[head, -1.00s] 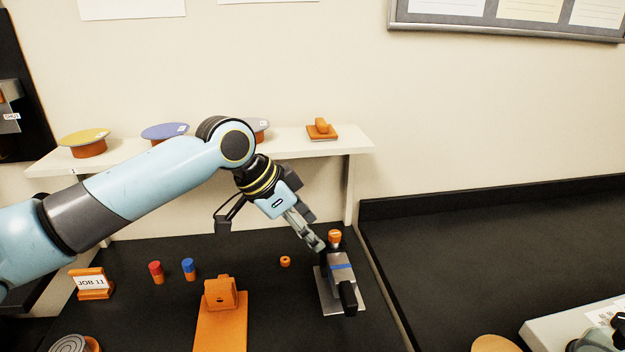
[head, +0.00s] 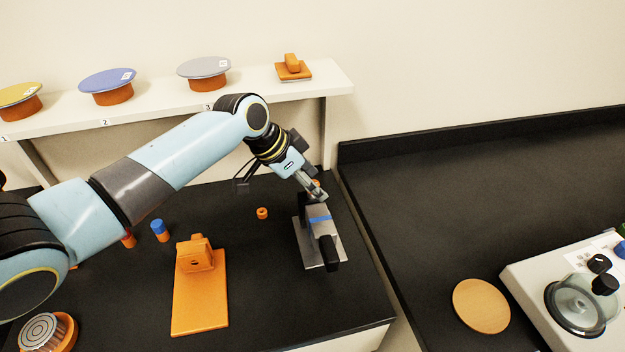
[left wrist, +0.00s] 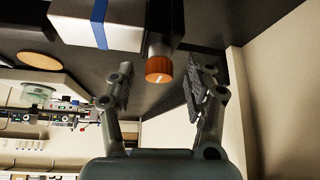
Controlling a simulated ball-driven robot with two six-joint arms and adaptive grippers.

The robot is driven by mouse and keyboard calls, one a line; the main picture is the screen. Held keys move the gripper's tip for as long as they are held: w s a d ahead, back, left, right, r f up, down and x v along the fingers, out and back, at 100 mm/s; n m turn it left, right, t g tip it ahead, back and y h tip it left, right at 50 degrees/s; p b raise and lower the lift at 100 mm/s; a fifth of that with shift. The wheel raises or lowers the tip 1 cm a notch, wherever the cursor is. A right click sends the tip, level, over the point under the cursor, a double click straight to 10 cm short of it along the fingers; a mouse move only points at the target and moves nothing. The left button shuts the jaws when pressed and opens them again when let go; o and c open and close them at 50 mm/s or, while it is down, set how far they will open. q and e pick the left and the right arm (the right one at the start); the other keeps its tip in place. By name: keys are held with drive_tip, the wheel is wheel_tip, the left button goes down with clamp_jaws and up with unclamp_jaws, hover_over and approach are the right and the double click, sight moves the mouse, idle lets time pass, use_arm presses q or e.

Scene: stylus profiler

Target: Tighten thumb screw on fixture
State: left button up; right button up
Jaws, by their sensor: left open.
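The fixture (head: 312,232) is a grey block with a blue stripe on a metal plate, with a black end toward the front. Its orange thumb screw (left wrist: 158,68) has a white mark on its end face and shows clearly in the left wrist view. In the head view the fingers mostly cover it. My left gripper (head: 318,192) is at the back end of the fixture. In the left wrist view its fingers (left wrist: 160,92) are open, one on each side of the screw, with visible gaps. My right gripper is out of view.
An orange bracket on a base (head: 200,305) and a small orange ring (head: 262,213) lie left of the fixture. A shelf (head: 140,118) with several discs runs behind. A wooden disc (head: 481,306) and a white instrument (head: 535,290) are on the right bench.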

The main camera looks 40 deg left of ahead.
use_arm(q)
drive_tip(key=shift+w+d+f, duration=0.15)
drive_tip(key=shift+f, duration=0.25)
clamp_jaws()
idle(0.5)
